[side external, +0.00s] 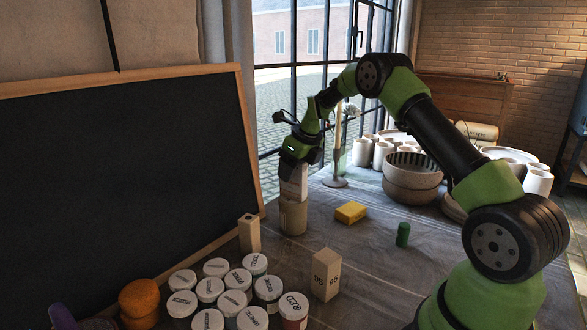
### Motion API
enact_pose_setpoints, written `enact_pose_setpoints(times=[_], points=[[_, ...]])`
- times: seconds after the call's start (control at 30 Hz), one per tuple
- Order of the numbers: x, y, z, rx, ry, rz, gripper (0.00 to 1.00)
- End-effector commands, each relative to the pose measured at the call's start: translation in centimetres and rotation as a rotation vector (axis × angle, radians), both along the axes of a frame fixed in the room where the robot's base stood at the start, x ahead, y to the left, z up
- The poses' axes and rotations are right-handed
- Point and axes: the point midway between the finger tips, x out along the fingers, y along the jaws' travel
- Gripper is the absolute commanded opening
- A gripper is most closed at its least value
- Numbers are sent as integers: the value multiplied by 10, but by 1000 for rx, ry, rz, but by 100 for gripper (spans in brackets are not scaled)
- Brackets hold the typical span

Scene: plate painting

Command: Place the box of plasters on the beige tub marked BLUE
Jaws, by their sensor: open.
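My gripper (295,165) points down at the middle of the table, near the window. It is open. A pale, whitish upright box (293,184), possibly the box of plasters, is right below it, its top hidden by the gripper. The box appears to stand on a beige round tub (293,217). I cannot read any mark on this tub, so I cannot tell whether it is the one marked BLUE.
Several white-lidded tubs (232,302) cluster at the front. Pale blocks stand at left (249,233) and front (326,275). A yellow block (351,212) and green cylinder (403,234) lie right. Bowls (412,178) stand behind; a blackboard (120,180) bounds the left.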

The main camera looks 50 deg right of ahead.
Motion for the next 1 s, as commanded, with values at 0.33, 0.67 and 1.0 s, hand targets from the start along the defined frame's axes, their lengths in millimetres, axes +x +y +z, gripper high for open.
enact_pose_setpoints(times=[0.33, 0.67, 1.0], points=[[-16, 0, 45, -3, -4, 0, 52], [-41, 0, 103, -2, -4, -1, 52], [-64, 51, 152, -158, -42, 378, 52]])
